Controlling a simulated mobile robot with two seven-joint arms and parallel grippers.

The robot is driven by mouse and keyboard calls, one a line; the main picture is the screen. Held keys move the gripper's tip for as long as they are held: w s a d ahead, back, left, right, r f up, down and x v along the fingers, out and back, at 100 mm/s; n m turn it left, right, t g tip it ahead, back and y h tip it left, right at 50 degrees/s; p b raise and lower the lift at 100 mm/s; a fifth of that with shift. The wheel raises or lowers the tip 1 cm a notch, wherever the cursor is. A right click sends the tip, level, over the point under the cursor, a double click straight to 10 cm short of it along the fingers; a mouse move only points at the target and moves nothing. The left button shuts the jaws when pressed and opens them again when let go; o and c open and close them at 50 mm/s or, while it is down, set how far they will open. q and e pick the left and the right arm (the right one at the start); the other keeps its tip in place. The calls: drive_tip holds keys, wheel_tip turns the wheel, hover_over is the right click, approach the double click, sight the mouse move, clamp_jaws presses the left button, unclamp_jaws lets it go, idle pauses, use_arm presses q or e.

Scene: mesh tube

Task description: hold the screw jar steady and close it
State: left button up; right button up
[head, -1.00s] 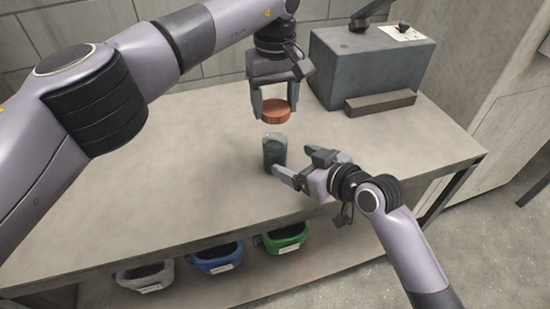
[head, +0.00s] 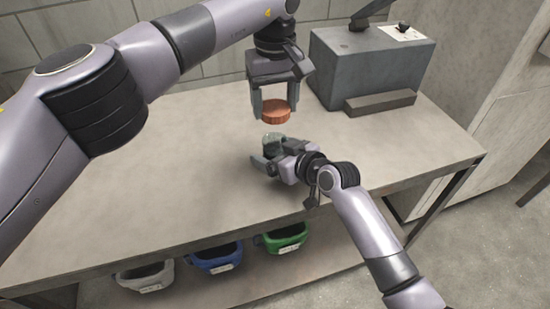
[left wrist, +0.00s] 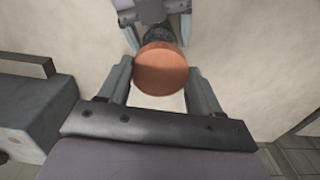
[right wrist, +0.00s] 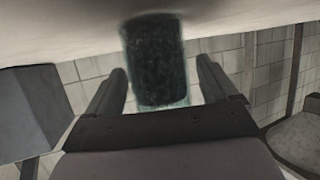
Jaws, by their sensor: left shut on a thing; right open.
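An orange-brown round lid (head: 275,111) is held between the fingers of my left gripper (head: 277,116), above the jar and apart from it. The lid also shows large in the left wrist view (left wrist: 161,70). The dark glass jar (head: 273,142) stands upright on the table below the lid. My right gripper (head: 266,158) is open low at the jar, and its hand hides the jar's lower part in the head view. In the right wrist view the jar (right wrist: 158,62) stands between the two spread fingers, with a gap visible on each side.
The table top (head: 170,160) is clear to the left. A grey box-shaped machine (head: 370,65) with a block (head: 380,103) before it stands at the back right. Grey, blue and green bins (head: 283,238) sit on the shelf below the front edge.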

drive_tip(key=c, duration=1.5)
use_arm(q)
drive_tip(key=shift+f, duration=2.5)
drive_tip(key=shift+f, duration=0.9)
drive_tip(key=shift+f, duration=0.5)
use_arm(e)
clamp_jaws()
use_arm(q)
drive_tip(key=shift+m, duration=1.6)
